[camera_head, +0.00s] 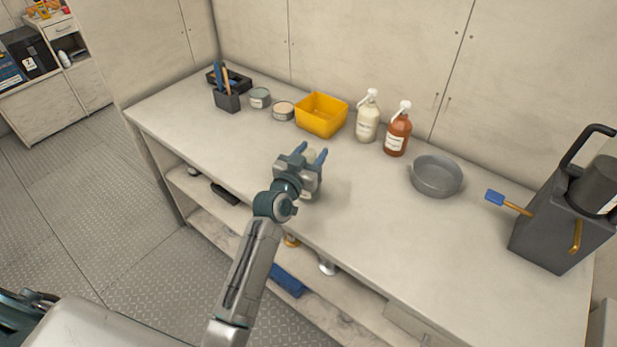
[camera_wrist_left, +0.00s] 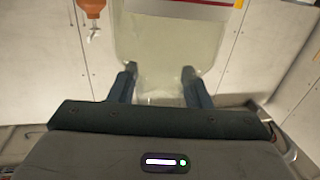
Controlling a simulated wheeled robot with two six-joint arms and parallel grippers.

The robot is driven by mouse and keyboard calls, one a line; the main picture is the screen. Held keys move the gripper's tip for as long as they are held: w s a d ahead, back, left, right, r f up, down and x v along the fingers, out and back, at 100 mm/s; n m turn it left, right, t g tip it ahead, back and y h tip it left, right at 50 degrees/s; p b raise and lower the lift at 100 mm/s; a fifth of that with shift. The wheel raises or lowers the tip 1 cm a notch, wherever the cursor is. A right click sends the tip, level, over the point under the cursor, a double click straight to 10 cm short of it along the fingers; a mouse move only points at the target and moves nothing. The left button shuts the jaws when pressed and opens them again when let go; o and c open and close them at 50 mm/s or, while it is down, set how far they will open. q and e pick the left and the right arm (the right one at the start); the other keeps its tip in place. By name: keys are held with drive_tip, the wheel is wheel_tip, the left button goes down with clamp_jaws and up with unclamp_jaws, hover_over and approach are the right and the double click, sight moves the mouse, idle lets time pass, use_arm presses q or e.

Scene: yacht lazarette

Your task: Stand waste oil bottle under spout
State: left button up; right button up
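My left gripper (camera_head: 312,156) is over the middle of the counter, fingers apart. A pale, translucent bottle (camera_wrist_left: 170,45) with a red-edged label fills the upper middle of the left wrist view. Its narrower end lies between the fingertips (camera_wrist_left: 158,72); whether they press on it is unclear. In the head view only a pale bit (camera_head: 311,155) shows between the fingers, and the hand hides the rest. A dark grey box-shaped unit (camera_head: 550,235) stands at the right end of the counter, with a brass spout-like piece (camera_head: 575,237) on its front. My right gripper is not in view.
A grey round pan (camera_head: 437,178), a brown pump bottle (camera_head: 397,132), a cream pump bottle (camera_head: 367,118) and a yellow bin (camera_head: 321,115) stand along the back. The counter (camera_head: 420,250) is clear in front.

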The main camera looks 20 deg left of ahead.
use_arm(q)
drive_tip(key=c, duration=0.8)
drive_tip(key=shift+r, duration=0.1)
